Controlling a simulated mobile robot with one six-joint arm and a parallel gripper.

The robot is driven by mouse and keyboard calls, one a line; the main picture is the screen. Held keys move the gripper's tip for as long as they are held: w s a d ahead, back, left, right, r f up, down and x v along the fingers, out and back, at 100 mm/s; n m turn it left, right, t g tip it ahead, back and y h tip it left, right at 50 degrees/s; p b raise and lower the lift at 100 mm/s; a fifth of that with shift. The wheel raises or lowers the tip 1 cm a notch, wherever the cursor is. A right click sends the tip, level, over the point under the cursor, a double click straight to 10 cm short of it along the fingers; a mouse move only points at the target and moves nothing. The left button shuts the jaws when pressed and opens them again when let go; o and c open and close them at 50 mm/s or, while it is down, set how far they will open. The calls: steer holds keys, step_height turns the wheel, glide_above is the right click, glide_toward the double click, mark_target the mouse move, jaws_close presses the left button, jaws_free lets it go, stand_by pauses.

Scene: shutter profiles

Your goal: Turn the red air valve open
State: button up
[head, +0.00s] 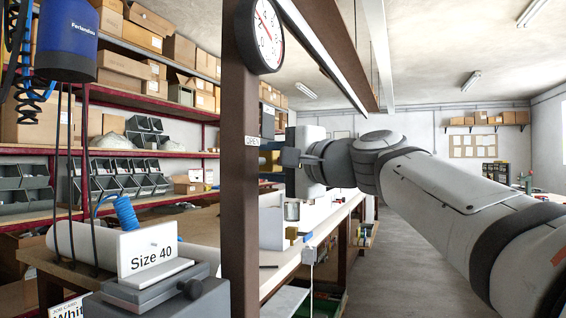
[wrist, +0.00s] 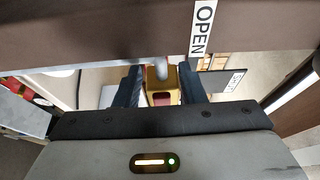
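The air valve (wrist: 158,84) has a brass-yellow body with a pale grey stub above it, and shows between my fingers in the wrist view. A small dark red patch (wrist: 161,98) shows on it; the rest of the red handle is hidden or too small to make out. My gripper (wrist: 161,73) is open, one dark finger on each side of the valve, with gaps to it; I see no clear contact. In the head view my gripper (head: 277,158) points left at the brown post, with brass (head: 266,161) just beyond its tips.
An OPEN label (wrist: 203,28) is on the brown post (head: 238,200); a SHUT label (wrist: 236,80) is to the right and lower in the wrist view. A workbench (head: 325,228) stands behind. The aisle floor (head: 410,260) is clear.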

steer(key=shift+s+d, duration=0.1)
steer(key=shift+d, duration=0.15)
steer(key=v, duration=0.7)
steer(key=shift+s, duration=0.15)
